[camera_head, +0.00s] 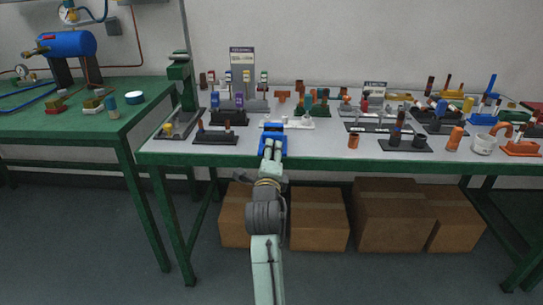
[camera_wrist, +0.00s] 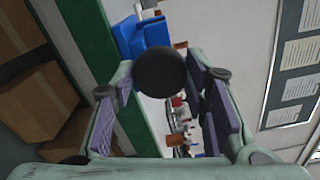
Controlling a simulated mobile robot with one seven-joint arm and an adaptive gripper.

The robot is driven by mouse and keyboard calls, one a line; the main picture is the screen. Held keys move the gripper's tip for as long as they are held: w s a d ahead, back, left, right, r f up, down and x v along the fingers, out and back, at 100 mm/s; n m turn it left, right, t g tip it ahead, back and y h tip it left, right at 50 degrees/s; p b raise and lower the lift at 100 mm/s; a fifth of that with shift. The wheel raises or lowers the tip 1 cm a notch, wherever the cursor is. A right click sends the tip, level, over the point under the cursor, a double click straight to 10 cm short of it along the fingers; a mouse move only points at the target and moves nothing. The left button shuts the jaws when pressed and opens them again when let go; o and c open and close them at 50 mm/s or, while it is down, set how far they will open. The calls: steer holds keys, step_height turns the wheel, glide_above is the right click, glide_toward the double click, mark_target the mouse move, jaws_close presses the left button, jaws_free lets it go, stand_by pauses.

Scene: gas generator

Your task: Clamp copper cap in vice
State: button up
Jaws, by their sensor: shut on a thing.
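The blue vice (camera_head: 272,132) sits at the front edge of the grey-topped workbench, directly beyond my gripper (camera_head: 270,150). In the wrist view the vice (camera_wrist: 148,35) shows as blue blocks behind a round black knob (camera_wrist: 160,76). My gripper (camera_wrist: 162,80) is shut on this knob, with a finger on either side of it. A small copper-coloured piece (camera_wrist: 180,45) shows beside the vice; I cannot tell whether it is the copper cap or whether it sits between the jaws. My gripper and the knob hide part of the vice.
Black trays with small parts (camera_head: 216,138) stand left of the vice, and more (camera_head: 404,146) stand to the right. A copper cylinder (camera_head: 353,141) stands near the front edge. Cardboard boxes (camera_head: 318,222) fill space under the bench. A green table (camera_head: 70,125) stands at left.

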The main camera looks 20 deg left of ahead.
stand_by(0.4)
steer(key=shift+m+b, duration=0.5)
steer(key=shift+m, duration=0.9)
steer(key=o, duration=1.2)
steer(key=shift+c, duration=0.2)
steer(key=shift+n+p, duration=0.75)
steer(key=shift+n, duration=2.05)
